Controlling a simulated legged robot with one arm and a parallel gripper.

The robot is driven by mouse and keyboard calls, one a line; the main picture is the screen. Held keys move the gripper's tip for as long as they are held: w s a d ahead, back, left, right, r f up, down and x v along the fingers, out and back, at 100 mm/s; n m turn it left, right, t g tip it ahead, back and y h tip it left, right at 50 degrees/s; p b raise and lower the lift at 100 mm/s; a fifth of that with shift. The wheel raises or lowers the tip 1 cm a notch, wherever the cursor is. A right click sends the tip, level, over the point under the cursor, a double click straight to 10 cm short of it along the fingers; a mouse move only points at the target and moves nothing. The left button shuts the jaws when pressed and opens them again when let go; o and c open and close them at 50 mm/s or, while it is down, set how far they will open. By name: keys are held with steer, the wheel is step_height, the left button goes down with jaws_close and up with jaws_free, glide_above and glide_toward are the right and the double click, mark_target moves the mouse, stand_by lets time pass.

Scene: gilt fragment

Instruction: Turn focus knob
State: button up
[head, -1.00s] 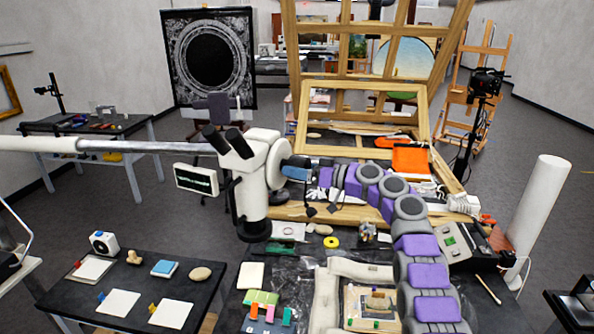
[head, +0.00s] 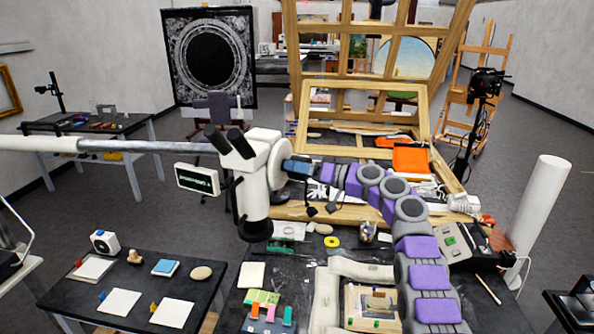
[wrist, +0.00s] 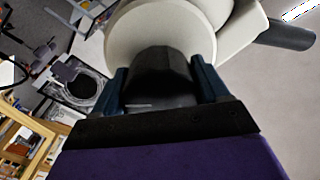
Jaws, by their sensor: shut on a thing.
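The white microscope (head: 251,190) hangs from a horizontal boom arm (head: 150,145), with black eyepieces at its upper left. Its focus knob is the round white disc (head: 281,163) on the right side of its head. In the wrist view the white disc (wrist: 190,32) fills the top, with a dark cylindrical piece (wrist: 160,75) in front of it. My gripper (head: 292,169) is at the knob side of the microscope. In the wrist view its two dark blue fingers (wrist: 160,85) sit on both sides of the dark piece, shut on it.
A small screen (head: 197,179) is mounted left of the microscope. Below are a worktable with colored blocks (head: 268,308) and a framed painting (head: 371,306). A black side table (head: 140,270) stands at left. A wooden frame stand (head: 365,110) rises behind my arm.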

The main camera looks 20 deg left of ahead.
steer(key=shift+w+d+f, duration=0.15)
steer(key=shift+w+f, duration=0.05)
steer(key=shift+f, duration=0.05)
steer(key=o, duration=0.9)
steer(key=shift+w+d, duration=0.1)
steer(key=shift+w, duration=0.05)
steer(key=shift+o, duration=0.5)
steer(key=shift+r, duration=0.15)
steer(key=d, duration=1.7)
steer(key=shift+d, duration=0.3)
